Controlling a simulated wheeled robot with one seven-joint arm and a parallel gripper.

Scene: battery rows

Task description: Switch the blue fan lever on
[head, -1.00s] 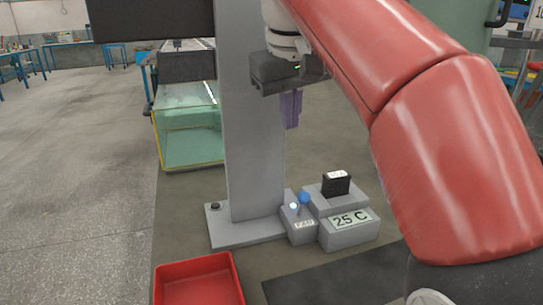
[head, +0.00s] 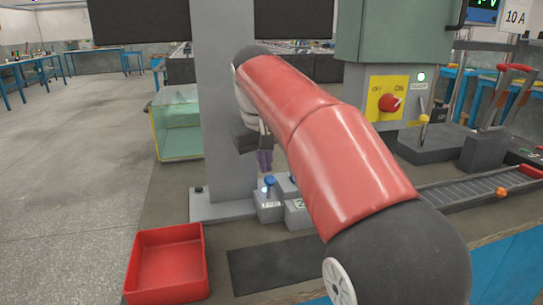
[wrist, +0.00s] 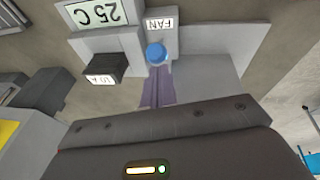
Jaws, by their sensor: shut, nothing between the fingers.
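The blue fan lever knob (head: 270,181) stands on a small grey box (head: 269,207) labelled FAN, at the foot of the grey column. A small pale-blue light (head: 264,189) glows beside the knob. My gripper (head: 264,167) has purple fingers pointing down, shut and empty, just above and behind the knob in the head view. In the wrist view the blue knob (wrist: 156,52) is right at the tips of the shut fingers (wrist: 158,72). I cannot tell whether they touch. The lever's stem is mostly hidden.
A 25 C display box (wrist: 97,12) and a black block marked 10 A (wrist: 104,68) stand beside the fan box. A red tray (head: 168,262) is at the front left. A red rotary switch (head: 390,103) and a conveyor-like rack (head: 470,190) are at right.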

